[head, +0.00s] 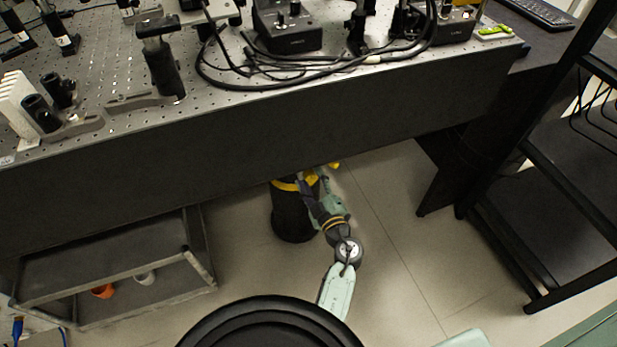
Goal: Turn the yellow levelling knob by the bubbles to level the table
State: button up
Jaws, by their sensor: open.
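The black table leg (292,218) stands on the floor below the table's front edge. A yellow ring, which looks like the levelling knob (285,185), goes around its upper part. My gripper (316,179) is open beside the ring's right side, just under the table edge. My arm covers part of the ring, and I cannot tell whether the fingers touch it. Another yellow bit (334,165) shows right of the gripper; what it belongs to is unclear. A yellow-green level (494,32) lies at the table top's right corner, its bubbles too small to read.
The perforated table top (225,97) carries optic mounts, black control boxes (288,27) and loose cables. A grey cart (120,285) stands at lower left, a black rack (540,190) at right. Floor (400,225) between the leg and the rack is clear.

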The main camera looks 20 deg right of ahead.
jog(key=shift+c, duration=0.3)
grip_shut()
dwell(0.4)
